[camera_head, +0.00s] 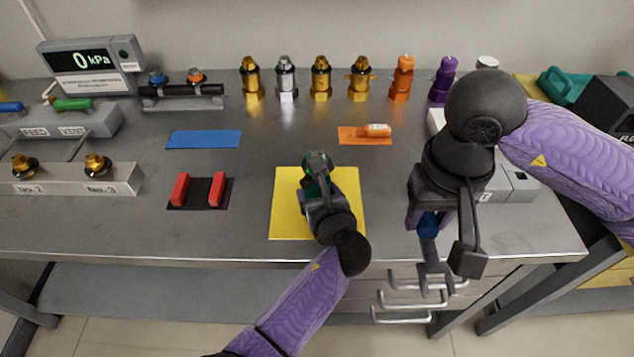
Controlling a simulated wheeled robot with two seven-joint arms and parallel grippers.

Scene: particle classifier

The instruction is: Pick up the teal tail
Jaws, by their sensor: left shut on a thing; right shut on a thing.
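A dark teal-green piece (318,163) sits over the yellow mat (285,225). My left gripper (318,184) reaches over the mat from the front and is shut on this piece; the gripper hides part of it. I cannot tell whether the piece touches the mat. My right gripper (438,220) points down near the table's front edge, right of the mat. It is shut on a blue piece (429,226), mostly hidden between its fingers. Another teal object (558,84) lies at the back right, near a dark box.
Several brass, silver, orange and purple fittings (321,79) stand along the back. A blue mat (203,139) is bare. Red blocks (180,190) flank a dark pad. Drawer handles (405,302) project below the front edge.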

